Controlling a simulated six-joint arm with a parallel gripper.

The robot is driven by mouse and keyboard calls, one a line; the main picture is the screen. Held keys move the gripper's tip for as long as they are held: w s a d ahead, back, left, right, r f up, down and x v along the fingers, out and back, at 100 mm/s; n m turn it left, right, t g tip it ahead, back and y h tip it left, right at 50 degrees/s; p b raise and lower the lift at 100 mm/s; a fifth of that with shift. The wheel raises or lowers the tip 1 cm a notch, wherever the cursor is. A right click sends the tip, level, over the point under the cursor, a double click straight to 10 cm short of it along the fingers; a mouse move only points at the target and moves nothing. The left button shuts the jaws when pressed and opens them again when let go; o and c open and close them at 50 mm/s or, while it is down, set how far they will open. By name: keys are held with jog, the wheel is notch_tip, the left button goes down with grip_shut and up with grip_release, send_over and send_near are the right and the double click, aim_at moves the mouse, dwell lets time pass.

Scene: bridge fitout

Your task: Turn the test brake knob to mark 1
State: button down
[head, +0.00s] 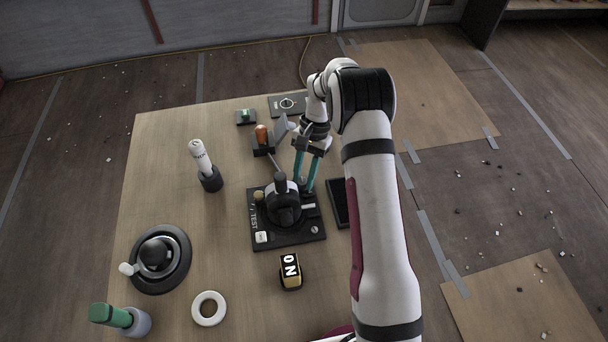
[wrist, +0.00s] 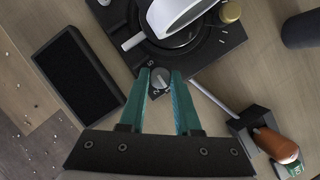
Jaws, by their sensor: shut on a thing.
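The black panel with the white word TEST (head: 255,222) lies on the table in the head view. It carries a large black lever unit (head: 284,208), a yellowish button and a white key. My gripper (head: 304,186) points down at the panel's far right corner. In the wrist view my gripper (wrist: 162,80) has its two teal fingers on either side of a small grey knob (wrist: 160,74) at the panel's corner, shut on it. A white figure, perhaps a 2, shows beside the knob. In the head view the fingers and lever hide the knob. The mark it points to is unclear.
A dark flat tray (wrist: 75,73) lies beside the panel. An orange-handled lever (head: 262,135) stands behind it. The table's left side has free room.

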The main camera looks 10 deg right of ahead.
dwell(0.4)
jog(key=c, duration=0.9)
grip_release()
jog(key=shift+r, duration=0.1)
jog(key=v, duration=1.5)
jog(key=shift+w+r, duration=0.25)
